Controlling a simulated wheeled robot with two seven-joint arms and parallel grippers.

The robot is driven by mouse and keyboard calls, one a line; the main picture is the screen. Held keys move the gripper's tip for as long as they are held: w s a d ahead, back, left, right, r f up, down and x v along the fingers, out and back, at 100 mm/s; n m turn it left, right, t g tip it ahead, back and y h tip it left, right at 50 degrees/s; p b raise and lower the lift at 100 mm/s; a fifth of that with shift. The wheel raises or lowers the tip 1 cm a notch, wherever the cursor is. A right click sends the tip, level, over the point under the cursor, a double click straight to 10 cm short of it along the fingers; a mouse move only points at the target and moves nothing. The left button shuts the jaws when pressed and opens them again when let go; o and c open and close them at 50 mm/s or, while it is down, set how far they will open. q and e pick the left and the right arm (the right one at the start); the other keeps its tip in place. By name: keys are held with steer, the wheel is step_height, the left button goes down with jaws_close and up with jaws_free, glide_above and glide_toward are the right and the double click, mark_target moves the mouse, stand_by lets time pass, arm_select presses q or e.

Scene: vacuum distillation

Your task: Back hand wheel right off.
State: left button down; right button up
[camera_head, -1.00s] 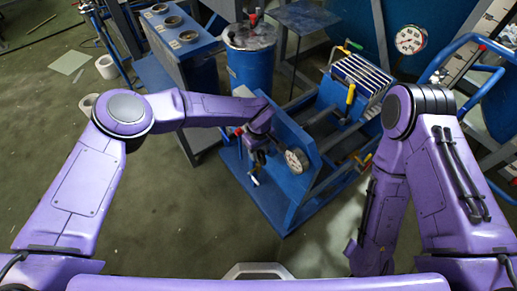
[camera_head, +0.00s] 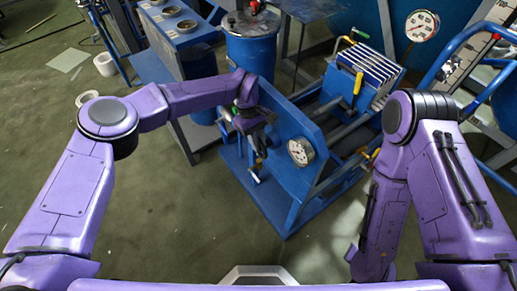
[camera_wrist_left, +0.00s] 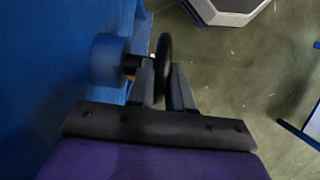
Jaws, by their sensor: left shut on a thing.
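The hand wheel (camera_wrist_left: 164,62) is a dark disc seen nearly edge-on in the left wrist view. It sits on a short dark stem beside a round blue fitting (camera_wrist_left: 107,60) on the blue stand. My left gripper (camera_wrist_left: 163,84) is shut on its rim, one finger on each side. In the head view my left gripper (camera_head: 257,158) is at the left face of the blue upright panel (camera_head: 283,150), and the wheel is too small and covered to make out there. My right arm hangs down at the right, and its gripper does not show.
A round gauge (camera_head: 301,152) sits on the panel, right of my left gripper. A blue drum (camera_head: 250,58) and a blue cabinet (camera_head: 180,75) stand behind. A rack with yellow handles (camera_head: 362,72) is at back right. The floor (camera_head: 190,220) in front is clear.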

stand_by(0.3)
arm_select(q)
steer(key=c, duration=1.1)
jaws_free()
steer(key=b+v, duration=0.1)
steer(key=v, duration=0.9)
steer(key=shift+w+a+r+b, duration=0.1)
steer(key=shift+w+r+b, duration=0.15)
steer(key=shift+b, duration=0.1)
